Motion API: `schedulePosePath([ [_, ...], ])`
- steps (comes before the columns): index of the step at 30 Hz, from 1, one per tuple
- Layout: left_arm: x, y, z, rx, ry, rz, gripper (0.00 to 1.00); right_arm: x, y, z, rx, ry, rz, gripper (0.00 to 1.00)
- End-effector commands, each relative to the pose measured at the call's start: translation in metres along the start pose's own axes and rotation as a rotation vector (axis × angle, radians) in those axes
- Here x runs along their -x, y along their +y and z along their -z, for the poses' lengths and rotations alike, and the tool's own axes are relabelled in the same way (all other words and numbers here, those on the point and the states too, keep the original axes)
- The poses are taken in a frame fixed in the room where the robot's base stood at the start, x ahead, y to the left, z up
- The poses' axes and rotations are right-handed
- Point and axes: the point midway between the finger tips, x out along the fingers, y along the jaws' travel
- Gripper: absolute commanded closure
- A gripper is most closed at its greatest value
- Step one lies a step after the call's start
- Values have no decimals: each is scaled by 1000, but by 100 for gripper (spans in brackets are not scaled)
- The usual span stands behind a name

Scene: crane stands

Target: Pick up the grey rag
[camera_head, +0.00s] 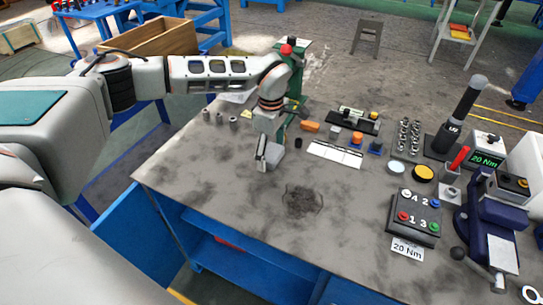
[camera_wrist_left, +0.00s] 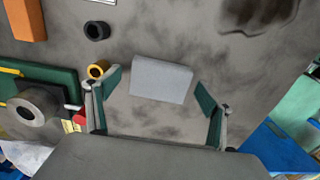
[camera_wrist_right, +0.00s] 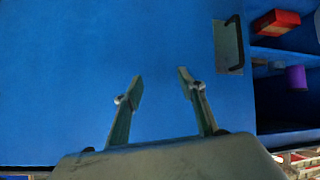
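The grey rag (camera_wrist_left: 162,80) is a small, light grey folded cloth lying on the workbench (camera_head: 215,180). In the left wrist view it lies between and just ahead of the two fingers. In the head view the rag (camera_head: 275,154) is partly hidden by my left gripper (camera_head: 262,166), which points down over the bench beside it. The left gripper is open, its fingers apart and with nothing held. My right gripper (camera_wrist_right: 160,77) is open and empty in front of a blue panel. It does not show in the head view.
A dark stain (camera_head: 303,201) marks the bench. An orange block (camera_head: 310,126), a white card (camera_head: 335,155), and a numbered button box (camera_head: 414,217) lie to the right. In the left wrist view, a yellow ring (camera_wrist_left: 98,70) and a black ring (camera_wrist_left: 96,31) lie near the rag.

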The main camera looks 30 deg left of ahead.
Motion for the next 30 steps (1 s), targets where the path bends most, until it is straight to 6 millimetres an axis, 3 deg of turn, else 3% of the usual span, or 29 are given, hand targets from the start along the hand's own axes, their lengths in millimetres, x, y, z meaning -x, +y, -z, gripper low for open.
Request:
schedulePosePath([
  [1,0,0,0,0,0,0,34,0,0,0,0,1,0,60],
  [4,0,0,0,0,0,1,59,0,0,0,0,1,0,60],
  [14,0,0,0,0,0,1,59,0,0,0,1,1,0,60],
  [19,9,0,0,0,0,-1,59,0,1,3,2,5,-1,60],
  [26,47,1,0,1,0,-7,59,3,4,12,1,16,-4,60],
  [30,87,2,0,1,-1,-10,59,5,5,20,-5,26,-4,60],
])
